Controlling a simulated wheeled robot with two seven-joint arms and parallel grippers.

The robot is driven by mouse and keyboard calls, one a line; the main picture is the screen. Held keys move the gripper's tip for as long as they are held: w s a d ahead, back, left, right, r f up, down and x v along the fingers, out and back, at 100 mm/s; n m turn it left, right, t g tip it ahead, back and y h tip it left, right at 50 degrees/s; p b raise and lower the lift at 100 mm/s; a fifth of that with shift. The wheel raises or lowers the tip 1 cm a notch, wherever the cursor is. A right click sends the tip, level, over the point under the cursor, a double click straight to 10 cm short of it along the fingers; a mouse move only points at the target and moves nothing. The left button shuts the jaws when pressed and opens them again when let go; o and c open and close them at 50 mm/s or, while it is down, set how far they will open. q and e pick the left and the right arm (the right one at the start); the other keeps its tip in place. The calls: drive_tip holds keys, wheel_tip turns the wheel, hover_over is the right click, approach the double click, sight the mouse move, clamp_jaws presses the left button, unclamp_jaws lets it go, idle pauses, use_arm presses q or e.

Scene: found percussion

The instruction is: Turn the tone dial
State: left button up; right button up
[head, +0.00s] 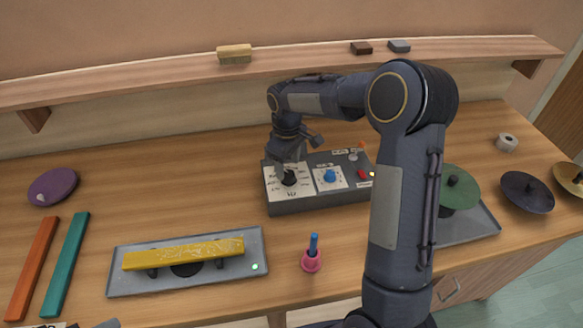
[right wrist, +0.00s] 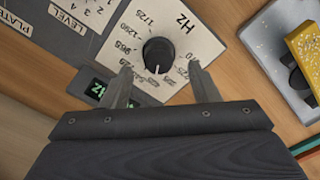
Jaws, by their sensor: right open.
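The tone dial is a black knob (head: 289,178) on a white plate at the left of the grey control box (head: 320,200). In the right wrist view the knob (right wrist: 160,54) sits in a ring of numbers marked Hz. My right gripper (head: 287,168) is over the dial in the head view, partly hiding the plate. In the right wrist view its open fingers (right wrist: 159,70) point at the dial, one to each side of the knob's near edge, with nothing held. I cannot tell whether they touch the knob. My left gripper is not in view.
The box also carries a blue knob (head: 329,176) and a red button (head: 362,174). A grey tray with a yellow bar (head: 185,253) lies front left. A pink holder (head: 311,261) stands in front of the box. A green disc (head: 455,188) is at right.

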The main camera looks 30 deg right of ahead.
sight(289, 173)
drive_tip(key=shift+d+f, duration=0.2)
drive_tip(key=shift+f, duration=1.5)
drive_tip(key=shift+c, duration=0.2)
drive_tip(key=c, duration=0.9)
drive_tip(key=m+b, duration=0.1)
drive_tip(key=m, duration=0.1)
drive_tip(key=shift+m, duration=0.3)
drive_tip(key=shift+m+b, duration=0.65)
drive_tip(key=shift+m, duration=0.85)
